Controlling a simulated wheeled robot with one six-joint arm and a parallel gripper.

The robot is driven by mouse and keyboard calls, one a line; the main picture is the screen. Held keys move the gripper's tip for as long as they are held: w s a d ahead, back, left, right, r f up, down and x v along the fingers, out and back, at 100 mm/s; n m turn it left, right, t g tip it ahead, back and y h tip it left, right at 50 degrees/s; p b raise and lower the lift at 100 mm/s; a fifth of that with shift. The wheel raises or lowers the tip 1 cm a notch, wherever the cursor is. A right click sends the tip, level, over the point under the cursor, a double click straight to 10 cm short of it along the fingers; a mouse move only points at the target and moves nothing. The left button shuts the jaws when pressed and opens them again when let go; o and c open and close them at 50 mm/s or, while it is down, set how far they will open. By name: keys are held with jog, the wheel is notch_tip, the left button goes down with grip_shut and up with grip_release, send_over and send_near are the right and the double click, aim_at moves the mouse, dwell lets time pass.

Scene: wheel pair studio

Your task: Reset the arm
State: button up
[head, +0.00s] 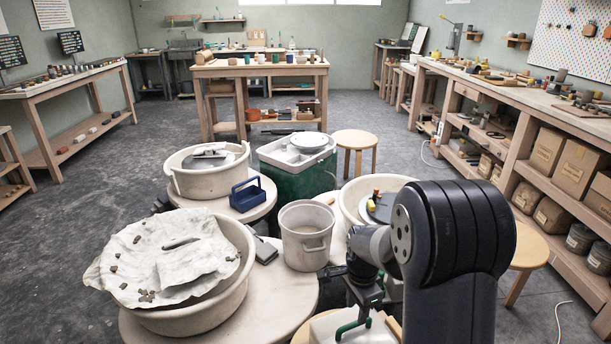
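My arm reaches in from the bottom right of the head view, its large dark joint in front. My gripper (366,290) points downward near the lower middle, beyond the grey wrist. It is small, dark and partly hidden by my arm, so its opening is unclear. It is close to the white bucket (303,248) and above a pale block-like thing with a green handle (352,328). I cannot tell whether it touches or holds anything.
A cloth-covered basin (180,320) with dark crumbs stands at left. A second basin (222,187), a blue caddy (250,200) and a green lidded bin (290,180) stand behind. Stools (355,142) and a right-hand workbench (480,84) border the space. Open floor (80,215) lies at left.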

aim_at(355, 323)
notch_tip(355, 323, down, 7)
jog(key=shift+f+b, duration=0.2)
jog(key=shift+b, duration=0.45)
notch_tip(355, 323, up, 3)
jog(key=shift+r+p, duration=0.1)
jog(key=shift+p, duration=1.05)
jog(key=shift+r+p, duration=0.55)
jog(key=shift+r, duration=0.25)
